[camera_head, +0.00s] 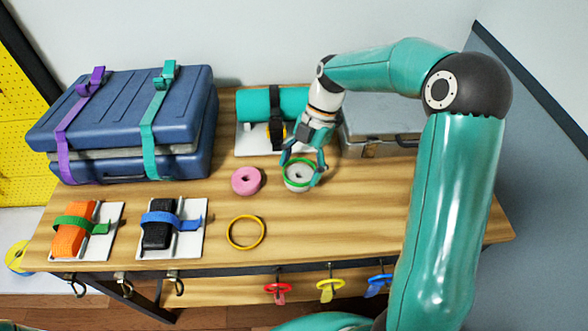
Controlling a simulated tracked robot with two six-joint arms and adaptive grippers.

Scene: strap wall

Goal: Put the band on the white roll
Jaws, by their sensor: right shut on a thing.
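The white roll (299,175) stands on the wooden table, its dark centre hole facing up. A green band (298,186) shows as a ring at the roll's upper rim; whether it is fully seated around the roll is hard to tell. My right gripper (304,166) reaches down from above, its fingers on either side of the roll and shut on the green band. The fingers hide part of the band's far side. My left gripper is not in view.
A pink roll (246,181) stands just left of the white roll, and a yellow ring (246,233) lies in front. A teal roll (260,104) and a grey case (378,128) stand behind. Strapped orange (74,238) and black (157,235) items lie front left.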

